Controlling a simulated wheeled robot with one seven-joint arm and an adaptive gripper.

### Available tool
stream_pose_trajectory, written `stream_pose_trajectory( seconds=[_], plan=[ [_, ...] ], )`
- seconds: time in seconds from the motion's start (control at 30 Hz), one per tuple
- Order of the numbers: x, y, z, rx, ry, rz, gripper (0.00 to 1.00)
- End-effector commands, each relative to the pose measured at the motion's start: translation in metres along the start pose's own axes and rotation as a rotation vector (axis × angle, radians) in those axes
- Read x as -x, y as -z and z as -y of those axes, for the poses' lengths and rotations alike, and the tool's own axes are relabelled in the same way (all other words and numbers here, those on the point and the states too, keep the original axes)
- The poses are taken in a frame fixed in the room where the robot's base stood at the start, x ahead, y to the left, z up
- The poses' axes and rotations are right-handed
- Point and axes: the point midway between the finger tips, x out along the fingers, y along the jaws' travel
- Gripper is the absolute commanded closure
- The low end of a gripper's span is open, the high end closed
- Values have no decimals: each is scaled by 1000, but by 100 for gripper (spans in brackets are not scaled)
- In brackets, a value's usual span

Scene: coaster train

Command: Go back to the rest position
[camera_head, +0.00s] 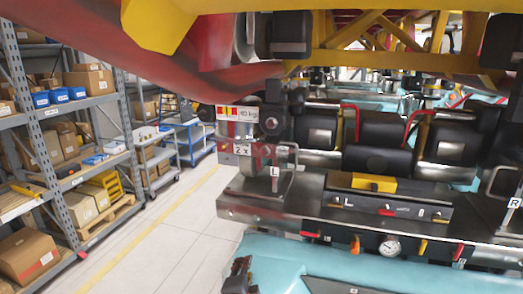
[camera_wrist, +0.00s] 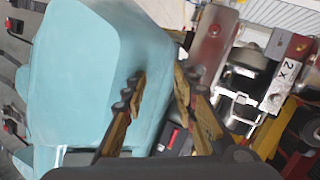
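My gripper (camera_wrist: 160,82) shows in the wrist view with its two brown-and-black fingers apart and nothing held between them. The teal body of the coaster train (camera_wrist: 85,75) fills the left of that view, behind the left finger. A metal part with a "2 X" label (camera_wrist: 284,82) is to the right of the fingers. In the head view, the train's metal bench (camera_head: 325,215) carries a yellow block (camera_head: 374,183), a round gauge (camera_head: 388,246) and several small coloured handles. I cannot clearly make out my gripper in the head view.
Grey shelving (camera_head: 72,150) with cardboard boxes stands at the left. A blue cart (camera_head: 195,140) is farther back. The pale floor (camera_head: 165,235) between shelving and train is clear. A yellow and red structure (camera_head: 400,30) hangs overhead. Black seats (camera_head: 385,140) stand behind the bench.

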Motion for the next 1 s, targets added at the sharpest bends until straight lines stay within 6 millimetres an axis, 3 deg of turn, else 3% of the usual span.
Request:
stream_pose_trajectory(
  seconds=[0.1, 0.2, 0.3, 0.4, 0.47, 0.57, 0.7, 0.8, 0.9, 1.0],
  plan=[
    [18, -54, -8, 199, -14, 249, 72],
    [40, -84, -25, 374, -19, 437, 72],
    [65, -95, -50, 556, -24, 599, 72],
    [91, -90, -82, 745, -38, 736, 72],
    [106, -78, -106, 859, -54, 804, 72],
    [128, -44, -150, 1047, -100, 891, 72],
    [153, 23, -213, 1261, -209, 941, 72],
    [165, 72, -250, 1351, -297, 917, 72],
    [171, 112, -275, 1381, -366, 848, 72],
    [169, 140, -286, 1370, -384, 743, 72]
  ],
)
